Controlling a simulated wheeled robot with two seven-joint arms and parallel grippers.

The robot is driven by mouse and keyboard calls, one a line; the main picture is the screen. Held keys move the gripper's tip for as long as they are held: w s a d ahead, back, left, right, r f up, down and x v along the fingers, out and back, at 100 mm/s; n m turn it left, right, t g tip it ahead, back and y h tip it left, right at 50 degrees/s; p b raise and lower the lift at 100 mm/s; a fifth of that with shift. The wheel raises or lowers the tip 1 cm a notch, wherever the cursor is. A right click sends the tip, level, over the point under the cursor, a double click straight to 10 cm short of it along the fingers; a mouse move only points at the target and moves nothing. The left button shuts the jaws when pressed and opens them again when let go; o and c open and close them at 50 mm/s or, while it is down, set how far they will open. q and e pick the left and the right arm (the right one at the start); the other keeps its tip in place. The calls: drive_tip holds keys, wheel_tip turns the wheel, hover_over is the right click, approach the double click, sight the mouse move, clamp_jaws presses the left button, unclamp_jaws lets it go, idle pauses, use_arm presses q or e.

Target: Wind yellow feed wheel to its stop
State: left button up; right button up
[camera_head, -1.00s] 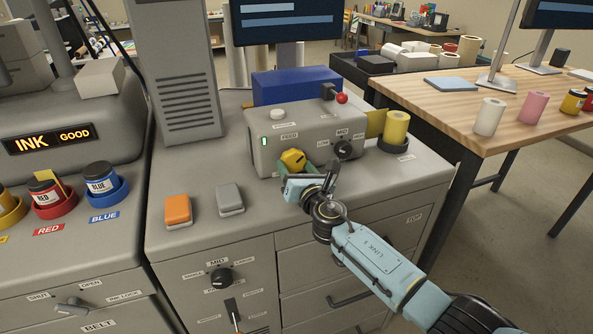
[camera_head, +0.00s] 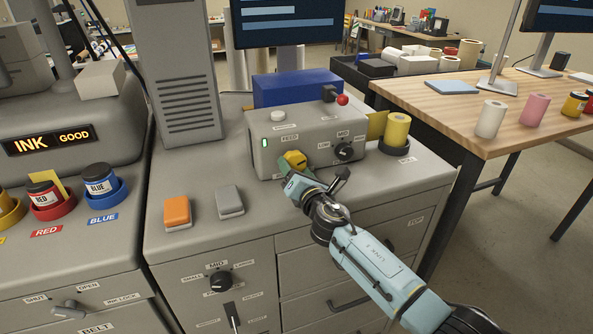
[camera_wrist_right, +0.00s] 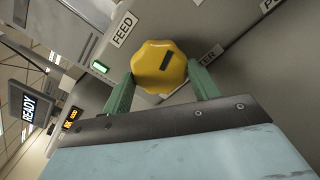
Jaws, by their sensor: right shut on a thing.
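The yellow feed wheel (camera_head: 294,160) is on the front of the grey laminator box (camera_head: 325,132), under its FEED label. In the right wrist view the wheel (camera_wrist_right: 160,66) is a scalloped yellow knob with a dark slot mark. My right gripper (camera_head: 298,170) is at the wheel, with its green fingers (camera_wrist_right: 160,88) on either side of the rim, shut on it. In the head view the gripper partly hides the lower part of the wheel. My left gripper does not show.
A black selector knob (camera_head: 344,151) and a red-tipped lever (camera_head: 342,99) are on the same box. A yellow roll (camera_head: 397,130) stands to its right. Orange (camera_head: 177,211) and grey (camera_head: 229,201) blocks lie in front on the cabinet top. A green lamp (camera_wrist_right: 100,66) is lit beside the wheel.

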drive_tip(key=shift+f, duration=0.1)
drive_tip(key=o, duration=1)
drive_tip(key=shift+c, duration=0.2)
drive_tip(key=p+v, duration=0.2)
drive_tip(key=v, duration=1.1)
drive_tip(key=shift+s, duration=0.2)
